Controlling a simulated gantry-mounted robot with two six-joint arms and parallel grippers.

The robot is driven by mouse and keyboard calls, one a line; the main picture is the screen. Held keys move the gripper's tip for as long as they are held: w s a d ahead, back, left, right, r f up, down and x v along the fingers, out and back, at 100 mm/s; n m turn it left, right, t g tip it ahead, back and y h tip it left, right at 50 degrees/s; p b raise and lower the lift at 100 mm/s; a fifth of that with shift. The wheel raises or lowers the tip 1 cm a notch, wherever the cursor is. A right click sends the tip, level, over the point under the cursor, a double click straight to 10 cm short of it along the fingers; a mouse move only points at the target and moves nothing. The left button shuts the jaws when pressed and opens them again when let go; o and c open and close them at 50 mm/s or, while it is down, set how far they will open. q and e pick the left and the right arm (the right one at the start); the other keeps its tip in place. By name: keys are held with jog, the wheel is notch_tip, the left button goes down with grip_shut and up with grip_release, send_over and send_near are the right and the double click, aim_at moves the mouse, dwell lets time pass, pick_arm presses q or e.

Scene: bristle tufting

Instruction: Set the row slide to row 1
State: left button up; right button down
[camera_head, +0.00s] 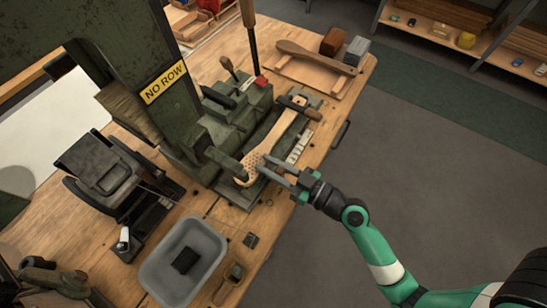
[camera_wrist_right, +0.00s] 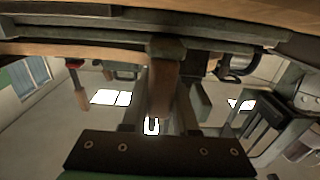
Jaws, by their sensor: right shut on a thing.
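The green tufting machine (camera_head: 190,110) carries a yellow "NO ROW" sign (camera_head: 165,83). A wooden brush (camera_head: 272,137) with a holed head lies on the machine's slide bed (camera_head: 231,190). My right gripper (camera_head: 263,164) reaches in from the lower right, its fingertips at the near edge of the brush head. The right wrist view shows a brown wooden piece (camera_wrist_right: 163,78) between its fingers, below a metal rail (camera_wrist_right: 90,45). I cannot tell whether this piece is the slide's handle or part of the brush. The row marks are too small to read. My left gripper is out of view.
A grey bin (camera_head: 205,235) with a dark block stands at the front of the bench. A second brush (camera_head: 315,55) lies on a wooden rack at the back right. A pale strip (camera_head: 298,147) lies beside the slide bed. The floor right of the bench is clear.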

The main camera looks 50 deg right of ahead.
jog(key=shift+s+a, duration=0.15)
jog(key=shift+a, duration=0.8)
jog(key=shift+d, duration=0.45)
jog(key=c, duration=0.7)
grip_release()
jog(key=shift+a, duration=0.1)
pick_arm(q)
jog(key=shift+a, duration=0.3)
